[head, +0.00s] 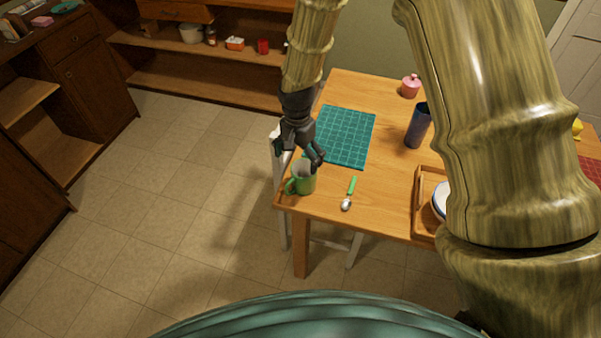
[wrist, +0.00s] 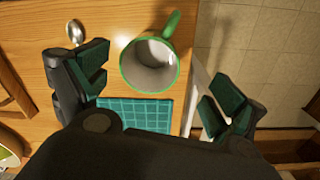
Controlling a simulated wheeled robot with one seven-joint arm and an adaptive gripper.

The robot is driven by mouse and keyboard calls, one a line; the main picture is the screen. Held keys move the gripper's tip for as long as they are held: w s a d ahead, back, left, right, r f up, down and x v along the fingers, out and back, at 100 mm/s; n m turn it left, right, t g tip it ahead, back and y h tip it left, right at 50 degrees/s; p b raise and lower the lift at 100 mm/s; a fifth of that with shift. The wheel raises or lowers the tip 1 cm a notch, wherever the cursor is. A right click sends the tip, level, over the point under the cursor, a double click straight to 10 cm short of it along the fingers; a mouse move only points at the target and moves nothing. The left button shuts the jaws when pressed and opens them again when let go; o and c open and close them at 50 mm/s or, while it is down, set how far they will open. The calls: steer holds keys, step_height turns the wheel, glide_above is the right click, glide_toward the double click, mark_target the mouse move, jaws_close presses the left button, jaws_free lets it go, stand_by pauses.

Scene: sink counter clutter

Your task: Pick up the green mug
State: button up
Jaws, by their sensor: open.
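The green mug (head: 303,178) stands upright at the near left corner of the wooden table in the head view, its handle pointing left toward the edge. In the wrist view the mug (wrist: 150,66) shows a green rim, a pale empty inside and a green handle at the top. My gripper (head: 316,160) is just behind and above the mug. In the wrist view my gripper (wrist: 160,92) is open, with one finger on each side of the mug and clear gaps to it. Nothing is between the fingers' pads in contact.
A teal grid mat (head: 345,136) lies behind the mug. A green-handled spoon (head: 349,194) lies to its right. A wooden tray (head: 424,202) with a bowl (head: 438,201), a dark blue cup (head: 417,126) and a pink pot (head: 410,86) stand farther right. A white chair (head: 283,205) is beside the table.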

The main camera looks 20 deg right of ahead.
mark_target(303, 179)
steer(key=f, duration=0.3)
steer(key=d+f+p, duration=0.1)
steer(key=shift+s+d+f, duration=0.1)
steer(key=shift+s+f, duration=0.1)
steer(key=shift+s, duration=0.05)
steer(key=shift+s+f, duration=0.1)
steer(key=shift+s, duration=0.2)
steer(key=shift+w+f+p, duration=0.25)
steer(key=shift+f+p, duration=0.5)
steer(key=shift+f, duration=0.4)
steer(key=shift+f+p, duration=0.45)
steer(key=shift+f, duration=1)
steer(key=shift+s, duration=0.1)
steer(key=shift+c, duration=0.3)
steer(key=c, duration=1.1)
